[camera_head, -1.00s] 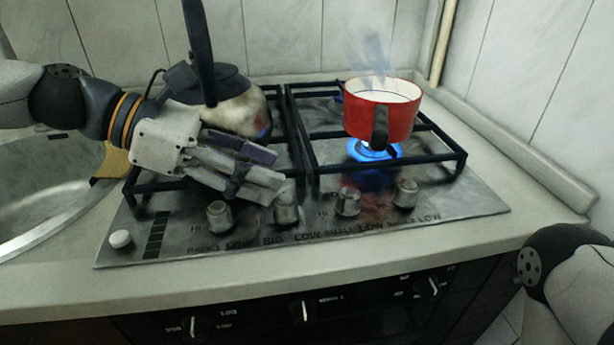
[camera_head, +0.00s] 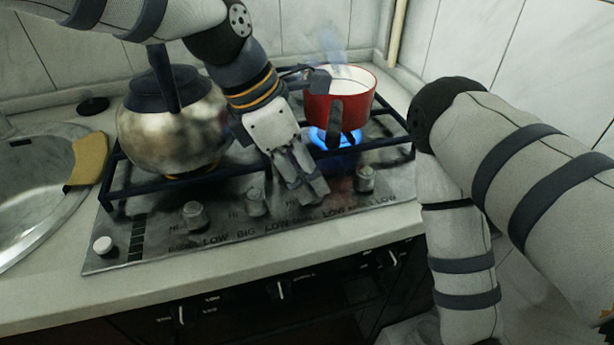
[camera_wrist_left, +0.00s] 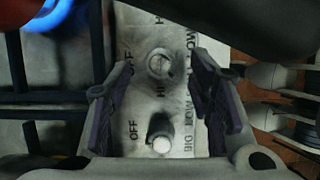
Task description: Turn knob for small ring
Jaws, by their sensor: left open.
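The stove front has a row of grey knobs: one at the left (camera_head: 195,214), a second (camera_head: 256,201), and one at the right (camera_head: 365,179). Another spot in the row is hidden behind my left gripper (camera_head: 305,188), which reaches down over the stove front, open. In the left wrist view, one knob (camera_wrist_left: 160,64) shows between the two spread fingertips, and another (camera_wrist_left: 160,136) lies nearer the palm. I cannot tell whether the fingers touch a knob. A blue flame (camera_head: 334,138) burns under the red pot.
A red pot (camera_head: 322,112) stands on the right grate, its handle toward the front. A metal kettle (camera_head: 172,128) stands on the left grate. A sink (camera_head: 40,185) with a yellow sponge (camera_head: 88,160) is at the left. Oven knobs line the front below the counter.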

